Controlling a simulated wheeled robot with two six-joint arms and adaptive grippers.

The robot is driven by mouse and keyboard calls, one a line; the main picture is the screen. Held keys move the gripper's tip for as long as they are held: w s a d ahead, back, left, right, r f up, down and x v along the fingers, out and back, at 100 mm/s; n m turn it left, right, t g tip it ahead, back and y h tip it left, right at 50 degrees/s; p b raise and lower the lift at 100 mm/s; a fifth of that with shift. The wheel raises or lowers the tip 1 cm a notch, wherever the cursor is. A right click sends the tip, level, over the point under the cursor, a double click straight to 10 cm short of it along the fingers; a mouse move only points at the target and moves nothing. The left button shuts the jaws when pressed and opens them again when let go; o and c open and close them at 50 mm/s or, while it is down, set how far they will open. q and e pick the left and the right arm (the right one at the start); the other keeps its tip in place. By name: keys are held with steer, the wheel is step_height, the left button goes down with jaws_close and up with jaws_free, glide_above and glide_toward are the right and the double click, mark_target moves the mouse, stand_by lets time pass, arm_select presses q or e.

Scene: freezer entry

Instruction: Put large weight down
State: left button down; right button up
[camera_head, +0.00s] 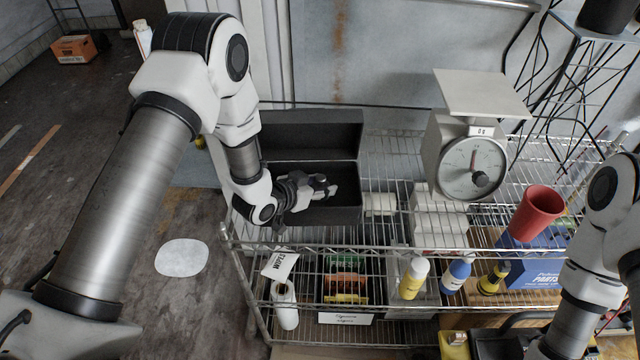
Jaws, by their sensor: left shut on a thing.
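My left gripper (318,188) is inside the open black case (343,130), low over its bottom. It is shut on a small, dark piece that is mostly hidden by the fingers. This looks like the large weight, but its shape is not clear. I cannot tell whether it touches the bottom of the case. The case's lid stands up at the back. My right arm comes in at the right edge and runs down to the bottom edge; its gripper cannot be made out.
The case stands on a wire shelf (384,245). A dial scale (437,150) with an empty pan, a red cup (537,212) and white boxes (437,222) are to the right. Yellow (413,278) and blue (455,275) bottles are below. Open floor lies left.

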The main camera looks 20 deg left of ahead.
arm_select(q)
steer(key=c, duration=0.6)
jaws_free()
steer(key=shift+w, duration=0.1)
steer(key=shift+w+d+f, duration=0.1)
steer(key=shift+r, duration=0.25)
steer(key=shift+s+a+r, duration=0.1)
steer(key=shift+s+a, duration=0.1)
steer(key=shift+s, duration=0.1)
steer(key=b+v, duration=0.2)
steer(key=v, duration=0.9)
steer(key=shift+s+a+r, duration=0.1)
steer(key=shift+s, duration=0.15)
